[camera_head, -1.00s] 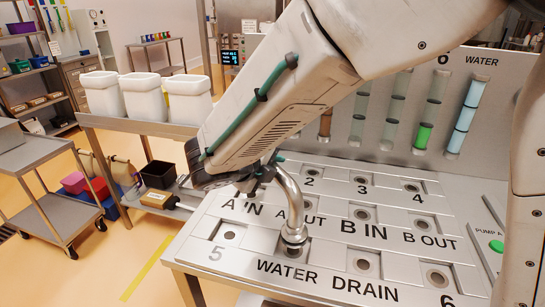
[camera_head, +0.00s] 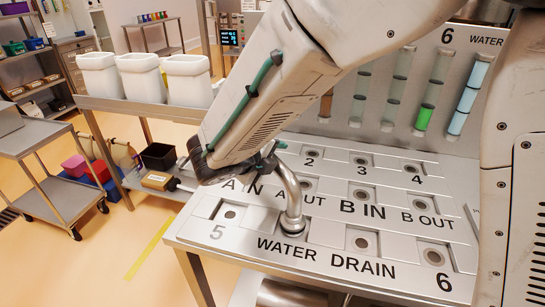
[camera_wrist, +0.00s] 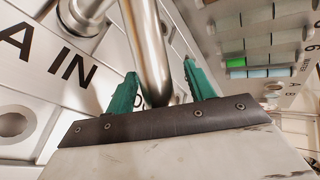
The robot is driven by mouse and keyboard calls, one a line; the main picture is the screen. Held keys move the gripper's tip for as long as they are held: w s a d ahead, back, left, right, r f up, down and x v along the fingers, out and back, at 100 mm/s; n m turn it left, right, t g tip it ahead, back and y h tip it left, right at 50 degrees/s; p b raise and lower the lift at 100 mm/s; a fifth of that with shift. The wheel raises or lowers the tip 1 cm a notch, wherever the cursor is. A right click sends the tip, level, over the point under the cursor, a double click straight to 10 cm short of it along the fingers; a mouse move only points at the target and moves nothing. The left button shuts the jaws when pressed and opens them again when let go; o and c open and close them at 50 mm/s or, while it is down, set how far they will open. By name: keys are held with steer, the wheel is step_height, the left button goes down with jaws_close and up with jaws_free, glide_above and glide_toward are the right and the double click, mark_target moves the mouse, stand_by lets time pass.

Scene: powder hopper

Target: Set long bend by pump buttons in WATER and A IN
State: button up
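The long bend (camera_head: 291,188) is a shiny steel tube. Its near end stands upright in the port above the WATER label on the sloping panel (camera_head: 325,232). Its other end is hidden behind my gripper (camera_head: 262,160) in the head view. In the wrist view the tube (camera_wrist: 149,45) runs between the green fingers of my gripper (camera_wrist: 160,85), with a gap at the right finger. The fingers look open around it. The A IN label (camera_wrist: 45,58) shows at left, with a collared steel fitting (camera_wrist: 85,15) above it. Whether that is the bend's far end is unclear.
Other ports, such as the DRAIN port (camera_head: 361,243), look empty. A back plate with coloured sight tubes (camera_head: 430,95) rises behind the panel. White bins (camera_head: 187,78) stand on a bench at left, and a steel cart (camera_head: 50,175) stands on the floor.

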steer(key=v, duration=0.7)
steer(key=shift+s+a+r, duration=0.15)
steer(key=shift+s+a, duration=0.05)
steer(key=shift+s, duration=0.1)
stand_by(0.5)
